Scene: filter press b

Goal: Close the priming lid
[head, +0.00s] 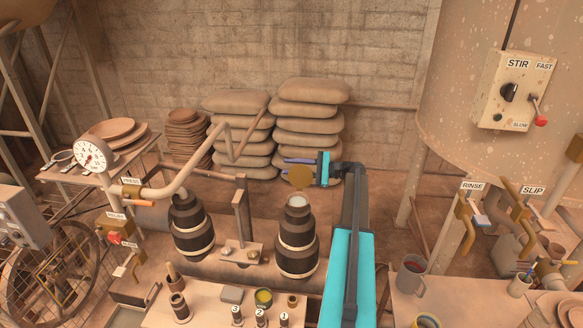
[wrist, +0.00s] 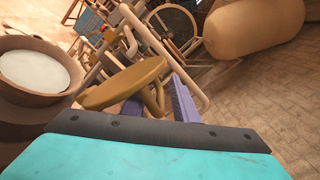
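The priming lid is a round brass-coloured disc (head: 300,177), standing raised above the white-topped mouth (head: 297,201) of the right dark, ribbed pump body (head: 296,240). In the wrist view the lid (wrist: 125,83) is tilted, with a curved bracket at its right side. The open mouth (wrist: 35,72) is at the left, apart from the disc. My gripper (head: 299,168) is at the lid, its purple fingers spread apart. In the wrist view the fingers (wrist: 158,106) show on either side of the bracket; the left one is partly hidden by the disc. I cannot see clear contact.
A similar dark pump body (head: 191,226) stands to the left, with a bent pipe (head: 200,160) and a pressure gauge (head: 90,155) beyond. Stacked sacks (head: 308,120) are behind. A bench (head: 215,310) with small pots is in front. A grey mug (head: 411,272) stands at the right.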

